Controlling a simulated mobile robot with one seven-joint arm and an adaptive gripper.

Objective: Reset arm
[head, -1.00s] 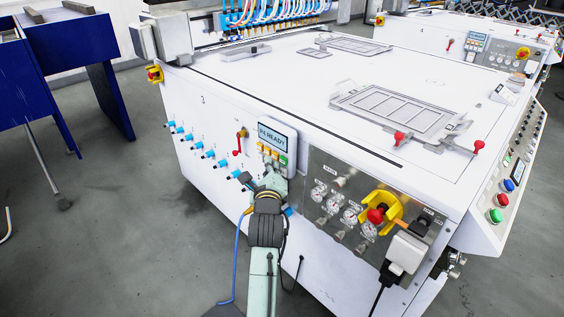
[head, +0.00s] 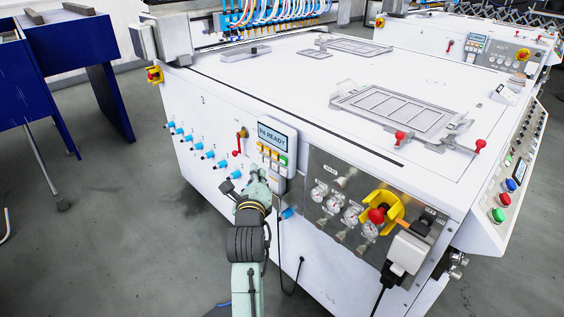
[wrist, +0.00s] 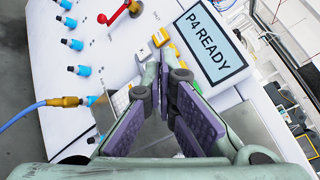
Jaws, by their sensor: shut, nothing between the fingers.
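My arm reaches up from the bottom of the head view to the front panel of the white machine (head: 225,195). My gripper (head: 260,173) is in front of the panel, just below the display (head: 276,136). In the wrist view the gripper (wrist: 162,48) is shut and empty, its purple-padded fingers meeting at the tips. The tips overlap the yellow buttons beside the display (wrist: 210,45), which reads "P4 READY". I cannot tell whether they touch the panel.
Several blue fittings (head: 207,154) stick out of the panel left of my gripper. A red-handled lever (head: 238,145) is above them. A blue hose with a brass end (wrist: 62,102) runs in from the left. Gauges and a yellow-backed red knob (head: 377,215) are at right. Grey floor is open at left.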

